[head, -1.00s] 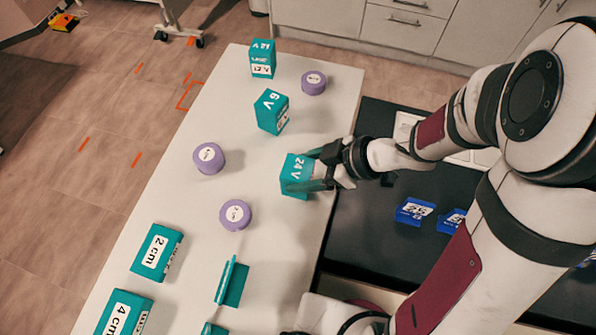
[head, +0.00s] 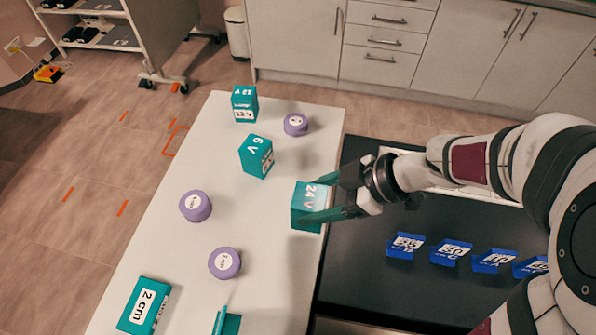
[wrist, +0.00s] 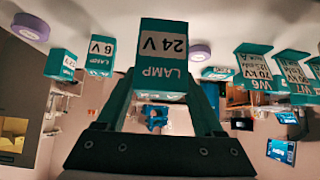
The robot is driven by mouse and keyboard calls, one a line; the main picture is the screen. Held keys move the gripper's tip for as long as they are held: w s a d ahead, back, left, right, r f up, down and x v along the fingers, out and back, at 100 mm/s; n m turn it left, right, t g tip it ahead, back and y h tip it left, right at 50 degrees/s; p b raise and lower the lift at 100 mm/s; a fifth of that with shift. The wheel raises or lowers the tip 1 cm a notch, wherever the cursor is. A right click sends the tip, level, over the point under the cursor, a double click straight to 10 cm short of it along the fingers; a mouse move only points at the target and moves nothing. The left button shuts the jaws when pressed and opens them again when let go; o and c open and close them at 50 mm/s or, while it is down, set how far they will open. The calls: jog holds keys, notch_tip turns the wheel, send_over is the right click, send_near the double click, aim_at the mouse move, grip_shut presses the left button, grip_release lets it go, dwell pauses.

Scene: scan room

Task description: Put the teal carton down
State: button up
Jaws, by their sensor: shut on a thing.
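The teal carton marked 24 V (head: 306,208) is in my gripper (head: 322,203), which is shut on it from the right side. It looks upright, over the right edge region of the pale table. I cannot tell whether its base touches the table. In the wrist view, which is upside down, the carton (wrist: 163,45) shows its "LAMP 24 V" label between the two fingers of my gripper (wrist: 165,100).
A teal 6 V carton (head: 256,156) and a 12 V carton (head: 244,104) stand farther back on the pale table (head: 215,155). Blue boxes (head: 405,245) sit on the dark surface (head: 375,290) at right. Table between them is bare.

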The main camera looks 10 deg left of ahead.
jog(key=w+d+r+m+t+h, duration=0.4)
jog(key=w+d+m+t, duration=0.1)
jog(key=d+m, duration=0.35)
jog(key=w+d+r+m+t+h, duration=0.45)
jog(key=d+m, duration=0.35)
jog(key=d, duration=0.2)
jog(key=w+f+m, duration=0.2)
jog(key=w+f, duration=0.8)
jog(key=f, duration=0.4)
jog(key=shift+n+g+h, duration=0.25)
jog(key=w+a+f, duration=0.1)
jog(key=a+f, duration=0.2)
jog(key=w+a+f, duration=0.2)
jog(key=a+f, duration=0.1)
jog(key=f, duration=0.1)
jog(key=w+a+f, duration=0.1)
jog(key=a+f, duration=0.3)
jog(key=shift+w, duration=0.4)
jog(key=shift+f, duration=0.1)
